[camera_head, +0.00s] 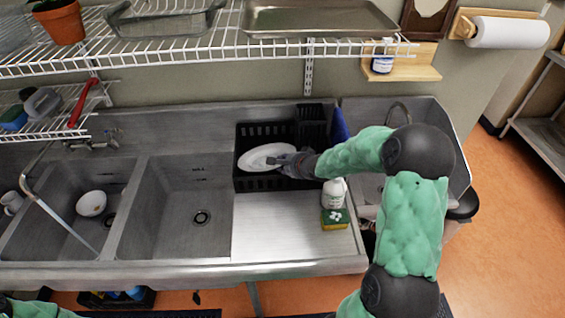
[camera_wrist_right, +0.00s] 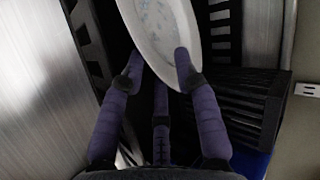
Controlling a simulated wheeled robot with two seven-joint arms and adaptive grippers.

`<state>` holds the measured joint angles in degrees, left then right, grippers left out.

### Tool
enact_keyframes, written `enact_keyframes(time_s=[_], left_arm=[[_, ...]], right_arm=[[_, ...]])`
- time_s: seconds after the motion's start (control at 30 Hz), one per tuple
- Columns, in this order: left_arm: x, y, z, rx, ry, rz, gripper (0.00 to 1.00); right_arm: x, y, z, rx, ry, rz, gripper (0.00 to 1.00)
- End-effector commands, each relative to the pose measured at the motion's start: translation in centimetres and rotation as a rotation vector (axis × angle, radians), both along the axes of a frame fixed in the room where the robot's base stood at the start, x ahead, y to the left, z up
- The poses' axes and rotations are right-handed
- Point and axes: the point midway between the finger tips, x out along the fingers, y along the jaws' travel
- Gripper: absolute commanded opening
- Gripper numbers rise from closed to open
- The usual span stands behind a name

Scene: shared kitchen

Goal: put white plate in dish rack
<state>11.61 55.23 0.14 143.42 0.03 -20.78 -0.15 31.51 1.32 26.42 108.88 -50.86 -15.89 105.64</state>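The white plate (camera_head: 265,157) is tilted inside the black dish rack (camera_head: 246,183) on the sink counter. My right gripper (camera_head: 290,162) reaches in from the right and is at the plate's right edge. In the right wrist view, the plate (camera_wrist_right: 160,22) lies between the fingers of the gripper (camera_wrist_right: 160,62). Two fingers lap over its near side and the third goes behind its rim, so the gripper looks shut on it. Whether the plate rests on the rack floor is hidden. My left gripper is out of view; only green arm shows at the lower left.
A white bottle (camera_head: 334,193) and a yellow-green sponge (camera_head: 335,219) stand in front of the rack. A white bowl (camera_head: 91,203) is in the left basin. A wire shelf (camera_head: 210,53) hangs above.

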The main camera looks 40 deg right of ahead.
Motion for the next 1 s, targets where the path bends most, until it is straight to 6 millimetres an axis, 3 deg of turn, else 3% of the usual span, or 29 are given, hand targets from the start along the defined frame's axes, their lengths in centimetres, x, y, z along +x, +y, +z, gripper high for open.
enact_keyframes(time_s=[0.03, 0.2, 0.5, 1.0], left_arm=[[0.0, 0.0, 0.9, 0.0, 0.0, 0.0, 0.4], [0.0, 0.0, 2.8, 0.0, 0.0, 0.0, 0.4], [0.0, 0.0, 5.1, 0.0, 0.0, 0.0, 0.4], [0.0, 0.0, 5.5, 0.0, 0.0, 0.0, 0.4]], right_arm=[[-0.7, -0.1, 1.3, -0.002, -0.004, -0.002, 0.31], [-3.5, -0.1, 3.6, -0.003, -0.003, -0.003, 0.31], [-7.2, 0.0, 6.3, -0.002, -0.003, -0.002, 0.31], [-8.2, 0.1, 6.7, -0.001, -0.002, -0.002, 0.31]])
